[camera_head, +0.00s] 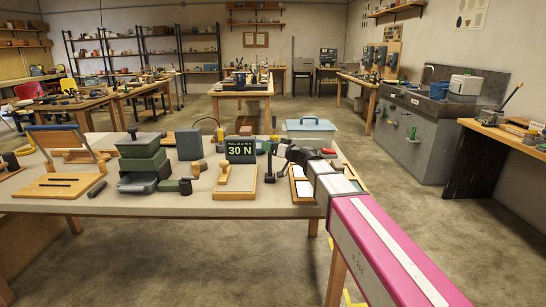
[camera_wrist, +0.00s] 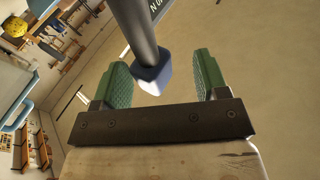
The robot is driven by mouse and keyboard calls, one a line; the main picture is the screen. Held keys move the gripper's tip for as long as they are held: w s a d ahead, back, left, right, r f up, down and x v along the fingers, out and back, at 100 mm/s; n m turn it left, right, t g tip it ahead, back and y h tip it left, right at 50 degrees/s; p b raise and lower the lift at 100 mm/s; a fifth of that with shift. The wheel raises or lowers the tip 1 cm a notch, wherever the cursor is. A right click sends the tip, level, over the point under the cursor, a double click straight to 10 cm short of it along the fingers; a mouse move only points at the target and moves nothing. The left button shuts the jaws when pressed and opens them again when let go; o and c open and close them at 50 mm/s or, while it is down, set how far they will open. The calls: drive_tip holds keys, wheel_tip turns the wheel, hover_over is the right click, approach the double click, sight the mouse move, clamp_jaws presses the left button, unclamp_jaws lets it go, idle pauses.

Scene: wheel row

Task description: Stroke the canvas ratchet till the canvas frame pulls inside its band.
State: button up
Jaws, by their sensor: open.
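In the wrist view, my gripper (camera_wrist: 163,82) is open, with green ribbed pads. A dark rod with a blue and white tip (camera_wrist: 152,73) comes down between the pads, apart from both. The canvas frame may be the tilted blue-edged panel (camera_head: 60,139) at left; I cannot tell.
A stacked green box unit (camera_head: 140,160), a grey block (camera_head: 189,144) and a wooden stand (camera_head: 236,180) crowd the near table (camera_head: 180,206). A blue-lidded box (camera_head: 310,130) stands behind my arm. Open floor lies to the right, before a grey sink cabinet (camera_head: 418,130).

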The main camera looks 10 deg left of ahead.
drive_tip(key=v, duration=0.6)
drive_tip(key=shift+d, duration=0.2)
drive_tip(key=shift+s, duration=0.15)
idle(0.4)
